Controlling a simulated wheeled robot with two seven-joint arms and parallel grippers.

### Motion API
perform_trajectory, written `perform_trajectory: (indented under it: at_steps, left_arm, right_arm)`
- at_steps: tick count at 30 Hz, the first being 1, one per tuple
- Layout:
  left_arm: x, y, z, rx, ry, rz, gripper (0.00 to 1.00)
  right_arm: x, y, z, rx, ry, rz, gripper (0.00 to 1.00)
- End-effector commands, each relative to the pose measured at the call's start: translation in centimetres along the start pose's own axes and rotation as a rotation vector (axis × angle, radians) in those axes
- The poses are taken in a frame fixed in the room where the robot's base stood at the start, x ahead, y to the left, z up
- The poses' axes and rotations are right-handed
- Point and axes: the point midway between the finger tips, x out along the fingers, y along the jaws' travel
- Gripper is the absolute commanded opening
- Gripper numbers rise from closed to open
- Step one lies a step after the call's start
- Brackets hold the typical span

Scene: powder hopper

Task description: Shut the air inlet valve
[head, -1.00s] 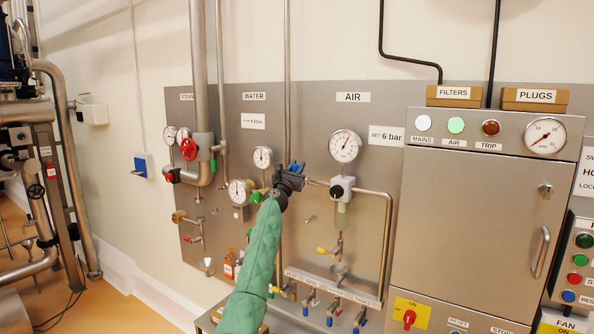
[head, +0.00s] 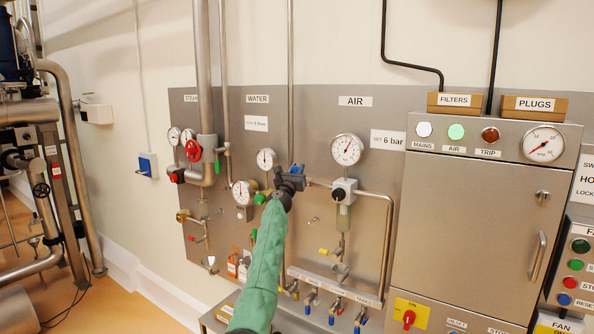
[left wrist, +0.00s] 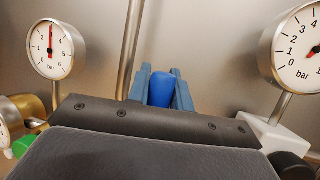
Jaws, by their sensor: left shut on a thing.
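My left gripper (head: 296,170) is at the wall panel, under and left of the AIR label (head: 355,101), at the left end of the air pipe. In the left wrist view its two blue fingers (left wrist: 160,88) are shut on a blue handle (left wrist: 161,88) that stands upright between them. I take this to be the air inlet valve's handle. My gripper and wrist hide the valve body and most of the handle in the head view. The air gauge (head: 347,149) is to the right of the gripper. My right gripper is not in view.
A water gauge (head: 266,158) sits close left of the gripper, and a black-knobbed regulator (head: 344,190) close right. Vertical pipes run behind the gripper. Several blue-handled taps sit along a lower strip (head: 333,286). A steel cabinet (head: 465,220) stands to the right.

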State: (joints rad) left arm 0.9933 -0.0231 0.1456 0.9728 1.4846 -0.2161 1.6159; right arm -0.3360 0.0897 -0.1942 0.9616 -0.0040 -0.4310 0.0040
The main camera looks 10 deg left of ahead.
Motion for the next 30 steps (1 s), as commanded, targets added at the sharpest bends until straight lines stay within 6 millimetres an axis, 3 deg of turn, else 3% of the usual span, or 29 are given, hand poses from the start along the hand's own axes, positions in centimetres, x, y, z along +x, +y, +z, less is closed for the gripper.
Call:
perform_trajectory:
  at_steps: [2, 3, 6, 19, 30]
  left_arm:
    - [-0.1, 0.0, -0.2, -0.002, 0.002, 0.0, 0.0]
    - [-0.1, 0.0, -0.2, -0.002, 0.002, 0.0, 0.25]
    - [-0.1, 0.0, -0.2, -0.002, 0.002, 0.0, 0.43]
    - [-0.6, 0.0, 0.0, 0.0, 0.0, 0.0, 0.43]
    - [-4.7, 0.0, -0.1, 0.0, 0.0, 0.001, 0.43]
  right_arm:
    - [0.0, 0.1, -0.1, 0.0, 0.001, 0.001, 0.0]
    - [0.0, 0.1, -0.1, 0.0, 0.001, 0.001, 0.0]
    - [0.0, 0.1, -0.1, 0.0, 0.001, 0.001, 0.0]
    - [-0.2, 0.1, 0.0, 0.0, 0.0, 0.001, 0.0]
    - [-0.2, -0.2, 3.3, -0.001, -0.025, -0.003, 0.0]
